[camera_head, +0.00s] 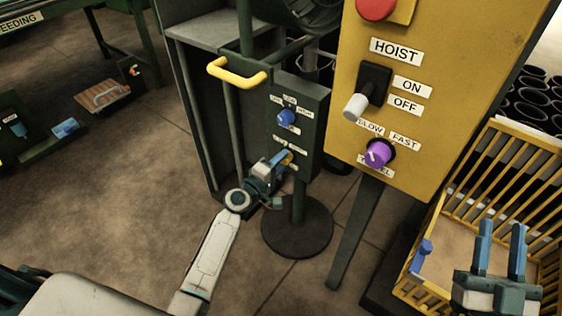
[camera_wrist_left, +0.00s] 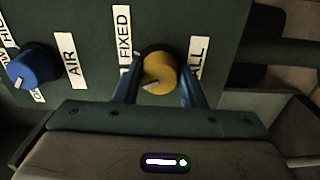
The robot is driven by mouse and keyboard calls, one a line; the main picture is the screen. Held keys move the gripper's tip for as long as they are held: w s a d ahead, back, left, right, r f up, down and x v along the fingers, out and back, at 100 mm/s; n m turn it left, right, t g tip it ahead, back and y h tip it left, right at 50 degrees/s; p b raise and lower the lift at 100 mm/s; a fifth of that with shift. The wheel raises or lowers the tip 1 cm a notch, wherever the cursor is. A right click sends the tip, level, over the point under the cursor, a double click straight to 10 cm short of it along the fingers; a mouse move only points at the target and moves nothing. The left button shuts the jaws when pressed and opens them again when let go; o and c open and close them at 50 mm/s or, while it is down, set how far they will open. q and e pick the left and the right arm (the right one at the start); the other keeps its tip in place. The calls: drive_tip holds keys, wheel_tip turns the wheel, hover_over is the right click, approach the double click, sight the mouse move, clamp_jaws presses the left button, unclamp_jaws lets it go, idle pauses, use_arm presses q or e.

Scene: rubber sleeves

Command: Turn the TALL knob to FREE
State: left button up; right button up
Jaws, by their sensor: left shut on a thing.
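The TALL knob (camera_wrist_left: 160,70) is a round yellow knob on the dark green control box (camera_head: 308,112). In the left wrist view a label ending in "ALL" (camera_wrist_left: 198,58) stands right of it, and a FIXED label (camera_wrist_left: 123,33) is at its upper left. A further label near the left finger is mostly hidden. My left gripper (camera_wrist_left: 158,88) is shut on the knob, one blue finger on each side; it also shows in the head view (camera_head: 284,162). My right gripper (camera_head: 501,248) is open and empty at lower right.
A blue AIR knob (camera_head: 286,117) sits above on the same box, below a yellow handle (camera_head: 237,72). A yellow HOIST panel (camera_head: 440,60) with a lever switch and purple knob (camera_head: 378,153) stands close right. A yellow crate (camera_head: 480,200) is near my right gripper.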

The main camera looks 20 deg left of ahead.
use_arm(q)
drive_tip(key=shift+n, duration=0.4)
use_arm(e)
drive_tip(key=shift+f, duration=0.55)
use_arm(q)
drive_tip(key=o, duration=1)
use_arm(e)
drive_tip(key=shift+w+r, duration=0.15)
drive_tip(key=shift+r, duration=0.15)
use_arm(q)
drive_tip(key=v, duration=1.1)
use_arm(e)
drive_tip(key=shift+s+r+t, duration=0.35)
drive_tip(key=shift+r, duration=0.25)
drive_tip(key=shift+s+r+t, duration=0.3)
drive_tip(key=shift+r+t, duration=0.05)
drive_tip(key=shift+r, duration=0.25)
